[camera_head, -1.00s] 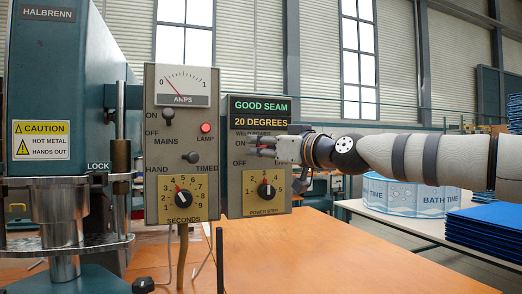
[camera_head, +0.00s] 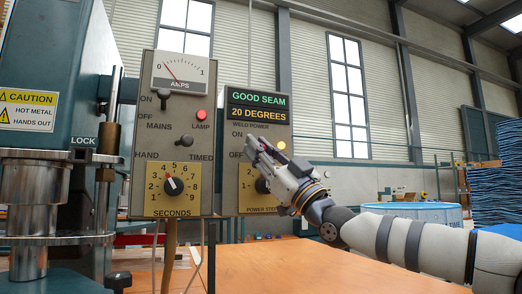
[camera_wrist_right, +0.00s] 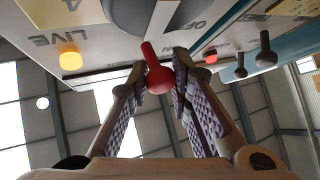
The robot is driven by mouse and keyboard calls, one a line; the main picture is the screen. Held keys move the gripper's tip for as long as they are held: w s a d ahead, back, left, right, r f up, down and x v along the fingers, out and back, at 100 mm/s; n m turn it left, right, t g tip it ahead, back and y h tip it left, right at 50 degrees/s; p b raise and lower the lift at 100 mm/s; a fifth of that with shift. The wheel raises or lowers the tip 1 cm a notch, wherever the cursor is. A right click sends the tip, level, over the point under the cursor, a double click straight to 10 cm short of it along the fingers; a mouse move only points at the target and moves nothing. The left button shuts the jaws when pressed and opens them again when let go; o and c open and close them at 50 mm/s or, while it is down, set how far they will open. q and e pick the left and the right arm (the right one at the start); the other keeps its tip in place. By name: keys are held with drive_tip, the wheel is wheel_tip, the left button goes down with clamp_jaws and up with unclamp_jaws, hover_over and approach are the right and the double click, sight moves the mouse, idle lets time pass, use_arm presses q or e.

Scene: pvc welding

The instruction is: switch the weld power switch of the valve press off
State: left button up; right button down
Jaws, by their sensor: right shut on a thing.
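The valve press has a grey control box (camera_head: 231,100) with a lit "GOOD SEAM / 20 DEGREES" display and a WELD POWER label, with ON above OFF. In the right wrist view, the weld power switch (camera_wrist_right: 159,78) is a red lever with a rounded end, between the fingertips of my right gripper (camera_wrist_right: 159,72). The gripper is shut on it. In the head view, my right gripper (camera_head: 256,148) reaches up and left to the box and hides the switch. The yellow lamp (camera_head: 281,146) beside it is lit; it also shows in the right wrist view (camera_wrist_right: 70,58). My left gripper is out of view.
A second grey box (camera_head: 147,125) to the left carries the amp meter, the MAINS switch, a red lamp (camera_head: 201,115) and the SECONDS dial. The press column (camera_head: 30,220) stands far left. The orange table (camera_head: 270,265) is clear below my right arm.

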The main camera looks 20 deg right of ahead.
drive_tip(key=shift+w+f+n+y, duration=0.25)
drive_tip(key=shift+f+n+y, duration=0.2)
drive_tip(key=shift+n+y, duration=0.05)
drive_tip(key=c, duration=1.5)
unclamp_jaws()
drive_tip(key=shift+a, duration=0.1)
drive_tip(key=shift+o, duration=0.3)
drive_tip(key=shift+w, duration=0.2)
drive_tip(key=shift+s+r, duration=0.1)
drive_tip(key=shift+s, duration=0.1)
drive_tip(key=v, duration=1.2)
